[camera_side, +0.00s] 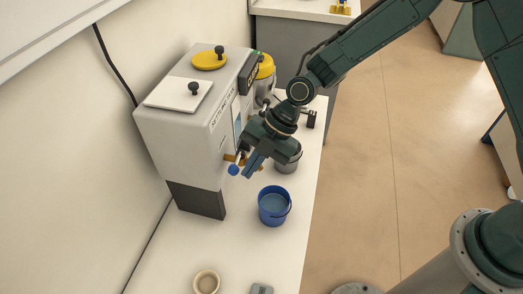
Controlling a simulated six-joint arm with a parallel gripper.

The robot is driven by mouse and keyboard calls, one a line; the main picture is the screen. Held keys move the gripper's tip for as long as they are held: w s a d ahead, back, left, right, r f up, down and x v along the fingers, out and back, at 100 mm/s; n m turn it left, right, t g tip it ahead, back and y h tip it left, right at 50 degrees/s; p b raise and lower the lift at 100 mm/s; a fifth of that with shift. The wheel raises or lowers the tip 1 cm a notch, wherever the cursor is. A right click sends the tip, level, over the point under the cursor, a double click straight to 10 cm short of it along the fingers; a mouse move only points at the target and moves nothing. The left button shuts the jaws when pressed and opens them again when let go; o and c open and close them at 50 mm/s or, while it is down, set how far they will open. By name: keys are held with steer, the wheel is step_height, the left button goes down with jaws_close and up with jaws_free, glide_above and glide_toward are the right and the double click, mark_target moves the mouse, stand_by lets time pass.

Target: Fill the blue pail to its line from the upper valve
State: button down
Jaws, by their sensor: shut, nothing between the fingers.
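The blue pail (273,207) stands upright on the white bench, in front of the grey box-shaped unit. Its inside shows a paler blue; the fill line and any liquid level are too small to tell. My gripper (247,172) is shut and empty, pointing down close to the unit's front. A blue knob (233,170) shows just left of the fingertips; whether they touch it I cannot tell. Brass-coloured valve parts (230,157) show behind the gripper, which hides much of them. I cannot tell which valve is the upper one.
The grey unit (180,140) has a white lid and a yellow lid on top. A grey pail (287,163) stands behind the blue one, partly under my gripper. A yellow-topped container (265,68) is farther back. A tape roll (206,282) lies at the front; bench between is clear.

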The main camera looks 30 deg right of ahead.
steer(key=s+d+r, duration=0.4)
steer(key=d+r, duration=0.3)
steer(key=r, duration=0.2)
stand_by(0.4)
steer(key=shift+s+d, duration=0.1)
steer(key=s+d+r+m+t+h, duration=0.35)
steer(key=s+d+r+m, duration=0.35)
steer(key=d+r+m, duration=0.45)
steer(key=s+d+r+m+t+h, duration=0.1)
steer(key=s+d+r+m+h, duration=0.2)
steer(key=s+d+m, duration=0.7)
steer(key=s+m, duration=0.2)
steer(key=m, duration=0.3)
steer(key=shift+s+d+r+t, duration=0.25)
steer(key=shift+s+r+t, duration=0.05)
steer(key=shift+s+t, duration=0.05)
